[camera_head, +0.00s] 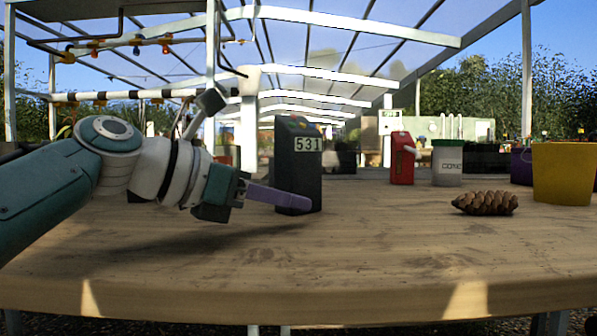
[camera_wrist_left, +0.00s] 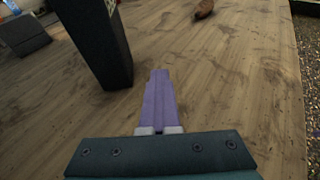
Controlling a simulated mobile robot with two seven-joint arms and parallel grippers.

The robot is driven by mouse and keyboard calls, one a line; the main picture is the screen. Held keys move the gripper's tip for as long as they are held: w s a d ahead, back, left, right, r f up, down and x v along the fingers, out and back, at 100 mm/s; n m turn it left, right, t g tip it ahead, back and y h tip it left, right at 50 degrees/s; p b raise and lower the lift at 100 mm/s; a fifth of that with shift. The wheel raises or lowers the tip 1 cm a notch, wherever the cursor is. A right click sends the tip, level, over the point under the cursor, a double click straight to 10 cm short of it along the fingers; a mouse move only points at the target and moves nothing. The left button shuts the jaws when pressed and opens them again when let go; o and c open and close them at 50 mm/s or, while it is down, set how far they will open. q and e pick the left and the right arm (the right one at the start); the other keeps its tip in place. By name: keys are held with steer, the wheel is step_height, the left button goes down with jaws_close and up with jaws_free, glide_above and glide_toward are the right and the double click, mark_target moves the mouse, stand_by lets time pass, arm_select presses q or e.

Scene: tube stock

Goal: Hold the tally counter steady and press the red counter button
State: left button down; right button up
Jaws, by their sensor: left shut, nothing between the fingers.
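The tally counter (camera_head: 299,172) is a tall dark box standing upright on the wooden table, with a white "531" label near its top. Small coloured spots show on its top; I cannot make out which is the red button. The counter also shows at upper left in the left wrist view (camera_wrist_left: 98,45). My left gripper (camera_head: 306,203) is shut and empty, its purple fingers together. It is low over the table, in front of the counter's base in the head view. In the left wrist view the fingertips (camera_wrist_left: 159,73) are to the right of the counter, apart from it. My right gripper is out of view.
A red container (camera_head: 402,168), a white tub with a green lid (camera_head: 447,167), a pine cone (camera_head: 485,204), a yellow pot (camera_head: 563,175) and a purple pot (camera_head: 521,167) stand on the right. The table (camera_head: 350,250) front is clear.

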arm_select(q)
jaws_free()
stand_by(0.8)
